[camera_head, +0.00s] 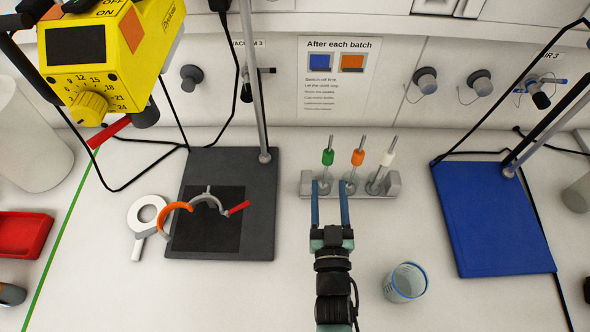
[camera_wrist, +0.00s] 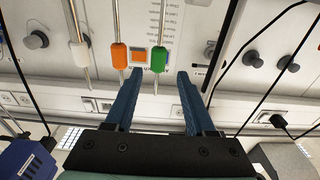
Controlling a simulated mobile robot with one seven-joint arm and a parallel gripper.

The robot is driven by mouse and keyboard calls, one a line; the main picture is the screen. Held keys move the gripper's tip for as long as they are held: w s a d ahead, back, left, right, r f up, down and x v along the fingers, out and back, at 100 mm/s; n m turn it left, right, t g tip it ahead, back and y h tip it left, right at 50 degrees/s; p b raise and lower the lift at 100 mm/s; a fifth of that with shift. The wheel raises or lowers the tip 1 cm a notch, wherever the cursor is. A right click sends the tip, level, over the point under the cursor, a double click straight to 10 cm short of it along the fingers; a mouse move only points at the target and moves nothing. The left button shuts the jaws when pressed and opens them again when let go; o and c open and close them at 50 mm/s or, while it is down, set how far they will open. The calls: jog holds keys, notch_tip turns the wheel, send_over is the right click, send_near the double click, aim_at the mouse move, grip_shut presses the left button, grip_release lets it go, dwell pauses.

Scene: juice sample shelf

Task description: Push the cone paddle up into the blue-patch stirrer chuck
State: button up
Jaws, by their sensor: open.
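Three paddles with upright steel shafts stand in a grey rack (camera_head: 393,184) in the head view: green-collared (camera_head: 328,157), orange-collared (camera_head: 358,157) and white-collared (camera_head: 388,159). Their lower ends are too small or hidden to tell which is the cone. My gripper (camera_head: 329,184) is open and empty at the rack's left front. In the wrist view, the green collar (camera_wrist: 158,56) appears between the spread blue fingers, not gripped. A yellow stirrer (camera_head: 95,50) at upper left bears an orange-brown patch. A blue device (camera_wrist: 25,157) shows at the wrist view's lower left; no blue patch or chuck is clear.
A dark stand base (camera_head: 258,210) with an orange clamp (camera_head: 170,212) lies left of the rack. A blue stand base (camera_head: 495,215) is at right. A glass beaker (camera_head: 405,282) stands right of my arm. Stand rods and cables rise at both sides.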

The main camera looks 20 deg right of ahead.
aim_at(328, 162)
jog(key=shift+b+x, duration=0.9)
jog(key=shift+x, duration=3.45)
jog(key=shift+d, duration=0.1)
grip_shut()
jog(key=shift+r, duration=0.15)
